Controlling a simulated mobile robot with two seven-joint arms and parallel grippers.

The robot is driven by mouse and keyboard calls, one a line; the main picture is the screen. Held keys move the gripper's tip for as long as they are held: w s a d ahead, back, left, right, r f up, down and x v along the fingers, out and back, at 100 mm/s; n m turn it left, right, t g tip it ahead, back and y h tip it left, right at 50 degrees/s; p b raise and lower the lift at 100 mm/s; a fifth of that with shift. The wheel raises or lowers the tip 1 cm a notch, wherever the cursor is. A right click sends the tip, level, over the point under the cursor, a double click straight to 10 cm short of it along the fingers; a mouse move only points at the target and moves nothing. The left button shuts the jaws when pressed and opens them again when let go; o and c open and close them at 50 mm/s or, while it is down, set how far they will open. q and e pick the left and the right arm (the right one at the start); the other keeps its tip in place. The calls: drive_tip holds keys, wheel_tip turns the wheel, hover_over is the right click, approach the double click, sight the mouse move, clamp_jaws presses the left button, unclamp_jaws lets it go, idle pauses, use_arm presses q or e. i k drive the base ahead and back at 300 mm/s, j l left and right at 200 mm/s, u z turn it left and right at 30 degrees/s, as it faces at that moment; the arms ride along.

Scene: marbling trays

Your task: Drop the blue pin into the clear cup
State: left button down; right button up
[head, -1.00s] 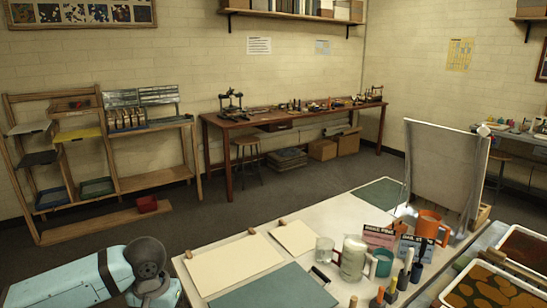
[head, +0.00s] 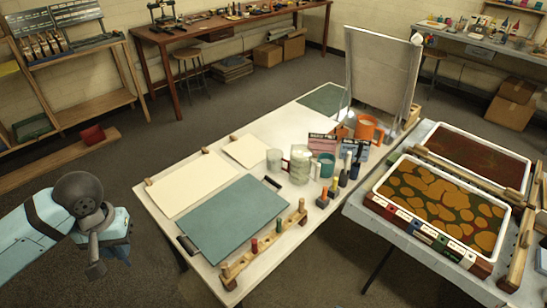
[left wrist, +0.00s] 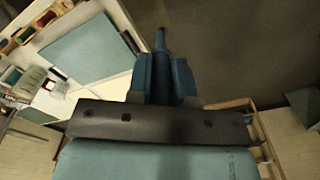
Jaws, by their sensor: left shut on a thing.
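My left gripper (head: 96,266) hangs over the floor left of the white table, well away from the cups. In the left wrist view the left gripper (left wrist: 163,78) is shut on a slim blue pin (left wrist: 160,40), which sticks out past the fingertips. In the head view the pin cannot be made out. A small clear cup (head: 275,161) stands upright on the table beside a larger clear pitcher (head: 300,168). My right gripper is not in view.
A wooden peg rack (head: 231,271) with red and green pegs stands at the table's front edge. A teal board (head: 235,220) and cream sheets (head: 190,182) lie flat left of the cups. A teal mug (head: 325,165), orange mug (head: 366,128) and several upright bottles stand right of the cup.

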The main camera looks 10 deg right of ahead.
sight(275, 169)
drive_tip(key=i+l+z, duration=0.1)
drive_tip(key=z, duration=1.15)
drive_tip(key=i+z, duration=0.1)
drive_tip(key=i, duration=0.8)
